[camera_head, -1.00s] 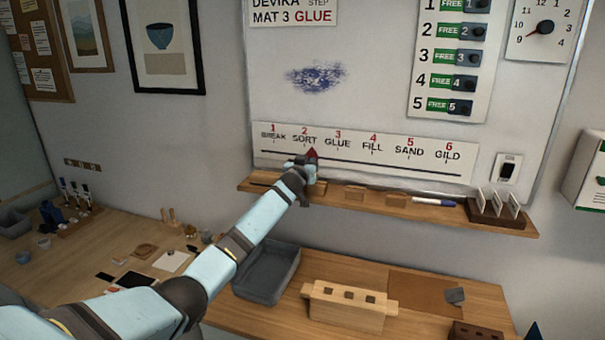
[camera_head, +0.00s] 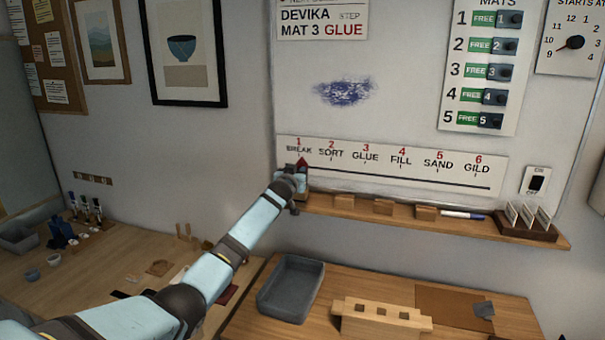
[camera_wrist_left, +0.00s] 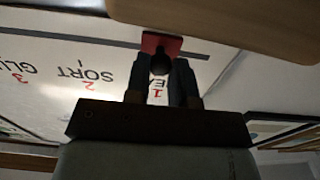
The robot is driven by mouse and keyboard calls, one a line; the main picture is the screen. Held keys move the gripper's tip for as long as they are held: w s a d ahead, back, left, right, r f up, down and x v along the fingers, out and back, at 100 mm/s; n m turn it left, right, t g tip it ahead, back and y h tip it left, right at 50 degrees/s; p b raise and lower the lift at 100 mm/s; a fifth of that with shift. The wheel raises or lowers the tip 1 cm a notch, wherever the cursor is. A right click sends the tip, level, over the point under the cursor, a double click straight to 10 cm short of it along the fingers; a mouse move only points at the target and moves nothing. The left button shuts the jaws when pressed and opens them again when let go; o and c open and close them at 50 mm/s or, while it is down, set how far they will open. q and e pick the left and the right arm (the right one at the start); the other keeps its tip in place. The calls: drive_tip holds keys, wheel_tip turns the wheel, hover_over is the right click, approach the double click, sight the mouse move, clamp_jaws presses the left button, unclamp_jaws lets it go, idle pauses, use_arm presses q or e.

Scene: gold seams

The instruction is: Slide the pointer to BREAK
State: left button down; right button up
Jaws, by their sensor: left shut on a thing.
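The pointer (camera_head: 302,161) is a small red marker on the dark slide line of the step strip (camera_head: 400,187). Its red tip is just under the word BREAK, at number 1, at the left end of the strip. My left gripper (camera_head: 298,174) is at the pointer, its fingers mostly hidden by the wrist in the head view. In the left wrist view the gripper (camera_wrist_left: 168,85) is shut on the pointer's dark round knob, with the red plate (camera_wrist_left: 162,42) beyond it. My right gripper is not in view.
A wooden ledge (camera_head: 400,215) with wooden blocks, a marker pen (camera_head: 462,215) and a card holder (camera_head: 525,224) runs just below the strip. A grey tray (camera_head: 290,288) and a wooden rack (camera_head: 380,318) stand on the table below.

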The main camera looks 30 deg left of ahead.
use_arm(q)
drive_tip(key=shift+s+a, duration=0.2)
drive_tip(key=shift+a, duration=0.5)
drive_tip(key=c, duration=1.1)
unclamp_jaws()
drive_tip(key=shift+a, duration=0.1)
drive_tip(key=shift+c, duration=0.2)
drive_tip(key=shift+o, duration=0.7)
drive_tip(key=shift+a, duration=0.15)
